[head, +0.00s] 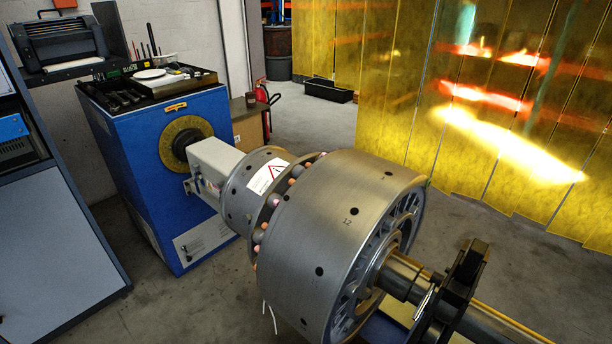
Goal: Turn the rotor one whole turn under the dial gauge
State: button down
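The rotor (310,235) is a large grey metal drum in the middle of the head view. Its rim has several dark holes and small stamped numbers, with a 12 near the top. Its spoked end face (398,232) looks right. A steel shaft (402,275) runs from it to the lower right, through a dark upright support (462,285). At its left, the rotor joins a grey flange (243,190) with a warning label. I cannot make out a dial gauge. My gripper is not in view.
A blue drive cabinet (137,165) with a yellow ring stands left of the rotor, a tool tray (140,88) on top. A grey-blue console (55,250) fills the left edge. Yellow strip curtains (430,110) hang at the right.

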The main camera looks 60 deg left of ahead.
aim_at(328, 236)
jog(key=u, duration=1.55)
